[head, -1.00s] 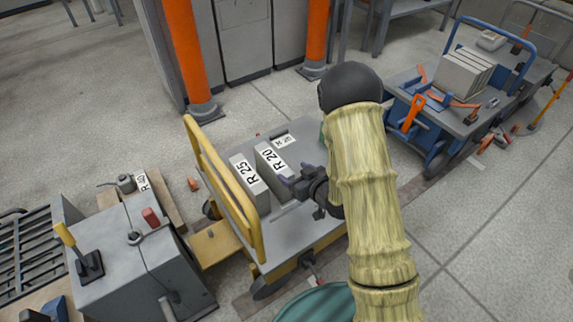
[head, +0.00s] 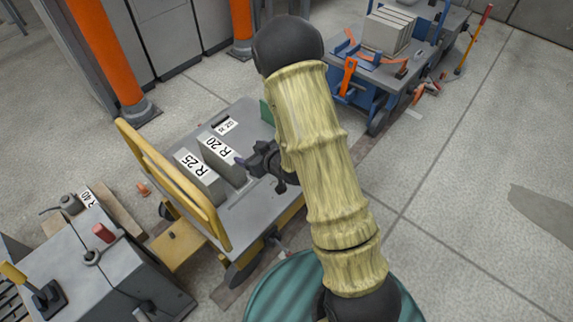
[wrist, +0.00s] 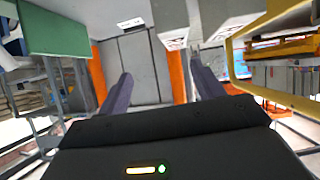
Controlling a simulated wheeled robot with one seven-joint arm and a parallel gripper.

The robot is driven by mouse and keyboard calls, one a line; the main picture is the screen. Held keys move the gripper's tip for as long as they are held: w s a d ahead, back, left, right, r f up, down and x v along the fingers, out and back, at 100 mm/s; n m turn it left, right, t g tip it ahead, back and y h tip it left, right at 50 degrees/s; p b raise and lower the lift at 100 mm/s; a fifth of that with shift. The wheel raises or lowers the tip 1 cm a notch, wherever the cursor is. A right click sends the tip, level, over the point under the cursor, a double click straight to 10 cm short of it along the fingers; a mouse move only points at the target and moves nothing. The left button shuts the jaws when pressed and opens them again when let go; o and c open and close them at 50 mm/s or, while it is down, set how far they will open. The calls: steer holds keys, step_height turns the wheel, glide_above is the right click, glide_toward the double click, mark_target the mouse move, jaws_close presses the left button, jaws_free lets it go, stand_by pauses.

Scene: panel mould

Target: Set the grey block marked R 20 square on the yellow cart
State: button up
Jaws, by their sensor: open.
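The grey block marked R 20 (head: 222,159) stands on the grey deck of the yellow cart (head: 262,199), label up. It is beside the grey block marked R 25 (head: 199,180), the two roughly parallel. My gripper (head: 241,163) is just right of the R 20 block in the head view, open, with its tips close to it; I cannot tell whether they touch. In the wrist view the two fingers (wrist: 160,85) are spread with nothing held between them. My arm hides part of the cart's right end.
The cart's yellow handle (head: 170,180) rises left of the blocks. A small label (head: 225,126) lies at the deck's far side. A green object (head: 267,112) is at the deck's right. A grey machine (head: 110,270) stands at lower left, a blue cart (head: 375,95) at upper right.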

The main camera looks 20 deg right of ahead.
steer(key=s+d+r+m+g+h, duration=0.3)
steer(key=s+d+r+h, duration=0.25)
steer(key=d, duration=0.25)
steer(key=s+d+r+m+g, duration=0.1)
steer(key=s+r+g, duration=0.1)
steer(key=s, duration=0.4)
steer(key=s+r+m+g, duration=0.2)
steer(key=s+r+g, duration=0.1)
steer(key=s, duration=0.4)
steer(key=shift+d+r, duration=0.35)
steer(key=shift+r, duration=0.25)
